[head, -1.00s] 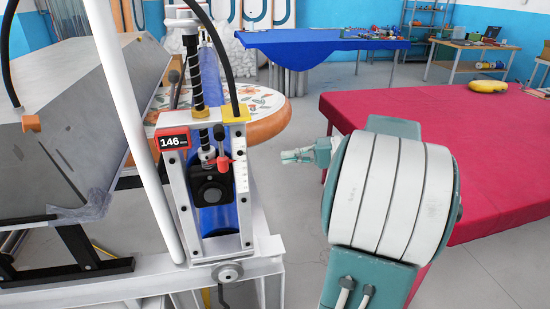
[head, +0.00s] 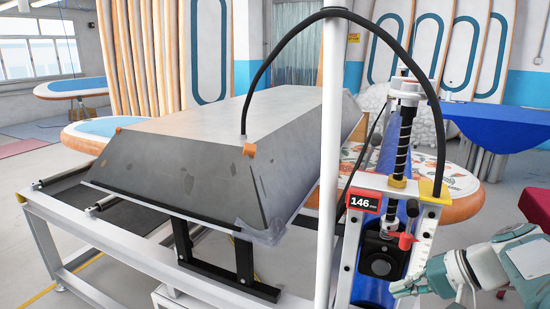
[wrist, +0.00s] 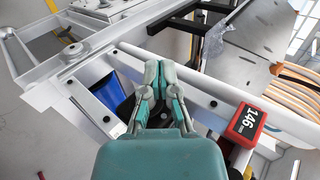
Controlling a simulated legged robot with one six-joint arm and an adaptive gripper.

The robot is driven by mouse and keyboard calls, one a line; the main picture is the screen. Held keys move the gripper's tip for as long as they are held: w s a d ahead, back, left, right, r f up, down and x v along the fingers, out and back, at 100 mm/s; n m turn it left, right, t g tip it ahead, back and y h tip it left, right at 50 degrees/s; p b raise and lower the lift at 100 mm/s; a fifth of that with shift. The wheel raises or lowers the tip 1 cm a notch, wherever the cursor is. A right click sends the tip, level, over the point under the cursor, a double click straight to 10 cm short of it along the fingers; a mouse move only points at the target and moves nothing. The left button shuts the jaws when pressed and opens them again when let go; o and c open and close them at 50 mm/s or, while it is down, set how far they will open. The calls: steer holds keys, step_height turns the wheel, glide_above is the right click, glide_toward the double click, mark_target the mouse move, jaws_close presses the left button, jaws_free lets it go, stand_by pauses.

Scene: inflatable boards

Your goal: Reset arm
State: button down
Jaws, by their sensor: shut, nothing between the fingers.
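My gripper (head: 396,289) is at the lower right of the head view, in front of the lower right part of the machine's upright frame. In the wrist view its two teal and grey fingers (wrist: 157,70) point up the picture and lie close together, with nothing held between them. The frame, with its red and black "146" display (head: 363,200), stands close by, and the display also shows in the wrist view (wrist: 246,124). I cannot tell whether my gripper touches the frame.
A large grey sloped block (head: 215,150) lies on a white metal stand (head: 110,250) at left. A white pole (head: 329,160) and black hose (head: 262,75) rise beside it. Blue (head: 500,125) and red (head: 537,203) tables stand at right. Grey floor shows between.

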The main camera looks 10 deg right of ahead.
steer(key=s+a+f+n+h, duration=0.4)
steer(key=s+a+n+h, duration=0.3)
steer(key=a, duration=0.4)
steer(key=shift+s+a+f+h, duration=0.25)
steer(key=shift+s+a+h, duration=0.25)
steer(key=shift+s, duration=0.55)
steer(key=shift+d, duration=0.1)
